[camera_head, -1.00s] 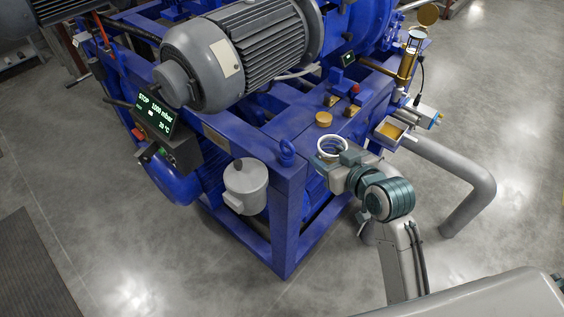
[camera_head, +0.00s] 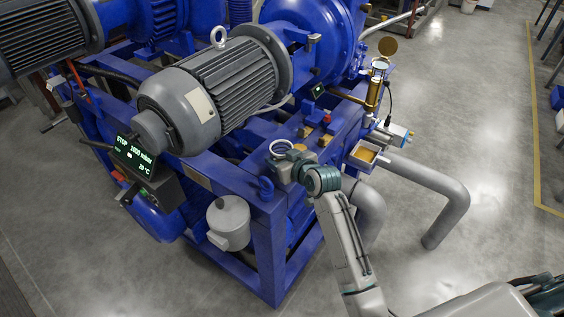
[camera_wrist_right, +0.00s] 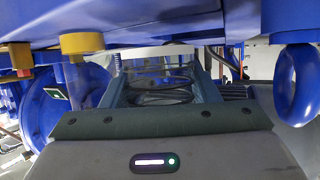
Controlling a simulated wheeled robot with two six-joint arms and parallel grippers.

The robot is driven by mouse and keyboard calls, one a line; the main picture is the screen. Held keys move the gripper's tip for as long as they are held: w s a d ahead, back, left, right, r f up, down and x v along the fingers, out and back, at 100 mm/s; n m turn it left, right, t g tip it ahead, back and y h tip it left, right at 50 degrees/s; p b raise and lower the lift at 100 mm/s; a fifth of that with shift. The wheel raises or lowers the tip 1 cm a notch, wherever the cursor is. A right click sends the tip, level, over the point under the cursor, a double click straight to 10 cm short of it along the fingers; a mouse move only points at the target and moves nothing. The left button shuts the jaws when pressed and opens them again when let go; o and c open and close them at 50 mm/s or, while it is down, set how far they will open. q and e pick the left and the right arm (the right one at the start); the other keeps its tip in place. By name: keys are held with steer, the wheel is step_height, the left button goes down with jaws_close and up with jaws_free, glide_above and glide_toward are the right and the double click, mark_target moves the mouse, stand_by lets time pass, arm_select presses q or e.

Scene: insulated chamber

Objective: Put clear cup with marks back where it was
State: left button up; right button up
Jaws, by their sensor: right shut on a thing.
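The clear cup (camera_head: 281,147) shows as a pale round rim at the end of my right arm in the head view. My right gripper (camera_head: 286,155) is shut on it, near the blue frame's front corner. In the right wrist view the cup (camera_wrist_right: 160,82) sits between the two fingers, see-through, with a pale rim along its top. Its marks are too small to read. My left gripper is not in view.
A blue eyebolt (camera_head: 266,188) stands on the frame corner beside the gripper. A grey pot (camera_head: 229,222) hangs on the frame's front. A metal tray (camera_head: 374,152) with yellow contents is at the right, above a thick grey pipe (camera_head: 445,187). A large motor (camera_head: 205,98) lies behind.

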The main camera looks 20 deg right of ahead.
step_height(320, 180, down, 2)
steer(key=shift+s+f+p, duration=0.1)
steer(key=shift+s+p, duration=0.05)
steer(key=shift+p, duration=0.2)
steer(key=shift+f, duration=0.15)
steer(key=shift+f, duration=0.1)
steer(key=o, duration=1)
steer(key=shift+o, duration=0.2)
steer(key=shift+s+d+r, duration=0.1)
steer(key=shift+s+r, duration=0.1)
steer(key=b+v, duration=0.2)
steer(key=v, duration=0.9)
steer(key=shift+s, duration=0.2)
